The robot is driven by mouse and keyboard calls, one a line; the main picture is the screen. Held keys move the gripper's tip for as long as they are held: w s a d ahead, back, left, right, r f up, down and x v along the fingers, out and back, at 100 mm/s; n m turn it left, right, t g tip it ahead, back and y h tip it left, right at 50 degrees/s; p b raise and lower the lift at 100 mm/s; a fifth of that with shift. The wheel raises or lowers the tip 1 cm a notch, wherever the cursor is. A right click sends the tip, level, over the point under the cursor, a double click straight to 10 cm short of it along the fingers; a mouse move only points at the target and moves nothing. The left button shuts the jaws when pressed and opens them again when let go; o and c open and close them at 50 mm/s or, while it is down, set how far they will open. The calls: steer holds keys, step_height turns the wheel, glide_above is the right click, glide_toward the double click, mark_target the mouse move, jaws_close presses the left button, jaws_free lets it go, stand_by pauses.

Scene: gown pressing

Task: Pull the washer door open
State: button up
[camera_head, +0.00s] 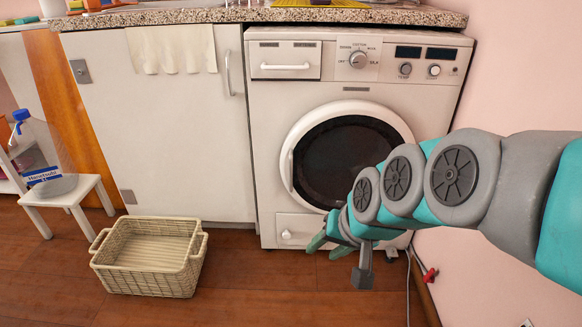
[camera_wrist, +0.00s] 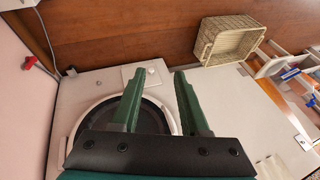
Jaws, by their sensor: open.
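The washer (camera_head: 262,140) stands under the counter, and its round door (camera_head: 296,128) has a white ring and dark glass. The door looks shut. Its slim white handle (camera_head: 290,171) is on the left rim. My gripper (camera_head: 326,246) is low in front of the washer, below and right of the handle, and my arm covers the door's lower right. In the wrist view, the green fingers of my gripper (camera_wrist: 160,74) are apart with nothing between them. The door's ring (camera_wrist: 82,114) is partly hidden behind them there.
A wicker basket (camera_head: 110,275) sits on the floor left of the washer; it also shows in the wrist view (camera_wrist: 206,40). A white stool (camera_head: 68,198) holds a blue-capped bottle (camera_head: 40,155). A white cabinet (camera_head: 170,130) adjoins the washer. A pink wall (camera_head: 530,70) bounds the right.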

steer(key=s+d+f+n+g+h, duration=0.1)
steer(key=s+d+f+g+h, duration=0.15)
steer(key=s+d, duration=0.3)
step_height(320, 180, up, 4)
steer(key=m+t+h, duration=0.2)
steer(key=t, duration=0.1)
glide_above(290, 164)
steer(key=s, duration=0.3)
steer(key=shift+g, duration=0.25)
steer(key=shift+w+b+x, duration=0.15)
steer(key=shift+b+x, duration=0.05)
steer(key=shift+x, duration=1.75)
steer(key=shift+w+b+x, duration=0.15)
steer(key=shift+x, duration=1.8)
steer(key=shift+a+r, duration=0.15)
steer(key=shift+a, duration=0.05)
steer(key=shift+c, duration=0.2)
jaws_close()
